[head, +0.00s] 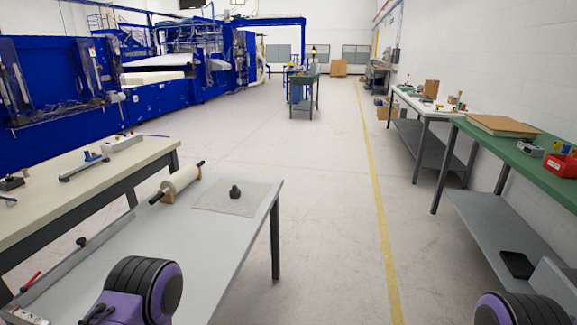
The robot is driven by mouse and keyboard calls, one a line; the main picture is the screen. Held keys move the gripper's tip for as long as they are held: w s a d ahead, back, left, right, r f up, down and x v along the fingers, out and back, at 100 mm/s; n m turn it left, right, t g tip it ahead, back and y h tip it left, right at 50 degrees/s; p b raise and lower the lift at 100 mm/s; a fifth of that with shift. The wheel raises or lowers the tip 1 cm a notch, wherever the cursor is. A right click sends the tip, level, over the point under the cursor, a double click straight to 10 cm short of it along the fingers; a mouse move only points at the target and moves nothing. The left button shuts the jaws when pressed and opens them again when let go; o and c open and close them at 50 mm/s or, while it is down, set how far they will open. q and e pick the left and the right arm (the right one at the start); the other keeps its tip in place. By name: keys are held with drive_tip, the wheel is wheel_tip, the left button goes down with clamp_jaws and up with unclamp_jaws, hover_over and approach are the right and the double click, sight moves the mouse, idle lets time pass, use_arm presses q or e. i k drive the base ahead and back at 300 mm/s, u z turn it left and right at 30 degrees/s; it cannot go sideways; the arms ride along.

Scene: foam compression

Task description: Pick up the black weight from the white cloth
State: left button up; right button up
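The black weight (235,191) is small and dark with a knob-like top. It stands upright near the middle of the thin whitish cloth (212,203). The cloth lies flat near the far right corner of the grey table (190,260). Neither of my grippers shows in the head view. Only purple and black parts of my arms show at the bottom left and bottom right edges. Nothing visible touches the weight.
A cream roller (181,178) on wooden supports lies just left of the cloth. A small dark knob (81,242) and a red-handled tool (31,281) are at the table's left. A cream bench (75,184) adjoins behind. Open floor separates the green bench (525,160) at right.

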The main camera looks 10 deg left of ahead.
sight(234, 193)
drive_tip(key=z, duration=0.5)
drive_tip(key=i, duration=3.5)
drive_tip(key=u, duration=2.45)
